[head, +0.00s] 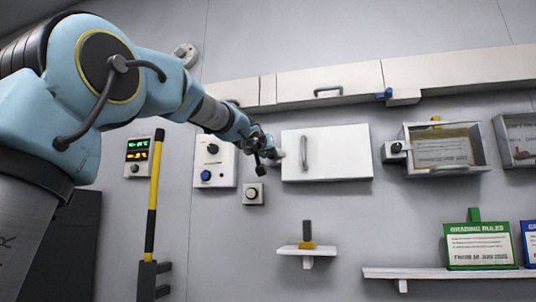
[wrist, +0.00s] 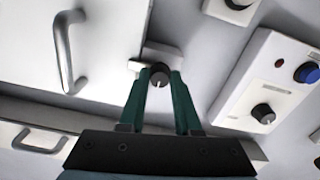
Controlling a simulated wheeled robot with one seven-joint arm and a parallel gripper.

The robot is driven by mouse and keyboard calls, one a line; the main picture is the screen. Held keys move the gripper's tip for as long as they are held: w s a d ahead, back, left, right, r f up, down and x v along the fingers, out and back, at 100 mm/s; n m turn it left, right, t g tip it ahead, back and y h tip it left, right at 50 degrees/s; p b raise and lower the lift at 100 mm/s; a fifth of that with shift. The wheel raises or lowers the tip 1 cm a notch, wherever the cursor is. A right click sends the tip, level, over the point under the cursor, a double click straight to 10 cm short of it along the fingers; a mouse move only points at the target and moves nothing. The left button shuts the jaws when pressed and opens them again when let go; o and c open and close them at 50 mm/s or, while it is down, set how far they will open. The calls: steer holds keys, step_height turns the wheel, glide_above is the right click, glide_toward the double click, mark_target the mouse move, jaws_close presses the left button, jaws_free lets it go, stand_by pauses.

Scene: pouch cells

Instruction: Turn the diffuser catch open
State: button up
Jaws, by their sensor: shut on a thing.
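My gripper (wrist: 160,86) has its two green fingers shut on a round dark catch knob (wrist: 159,75) with a pale pointer line. The knob sits at the edge of a white panel door with a grey bar handle (wrist: 68,50). In the head view my gripper (head: 268,157) is at the left edge of this white door (head: 345,160), which looks shut. The knob itself is hidden there by the gripper. The pictures do not label which part is the diffuser.
A white control box (head: 214,160) with a dark knob and a blue button is close left of my gripper, with a small dial box (head: 253,194) below. Long white cupboards (head: 330,84) run above. A clear-fronted case (head: 445,150) hangs to the right.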

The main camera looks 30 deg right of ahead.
jaws_close()
steer(key=shift+m, duration=0.4)
steer(key=m, duration=0.6)
steer(key=shift+m, duration=0.4)
steer(key=m+p, duration=0.1)
steer(key=m, duration=0.9)
steer(key=shift+m, duration=0.3)
steer(key=o, duration=0.6)
jaws_free()
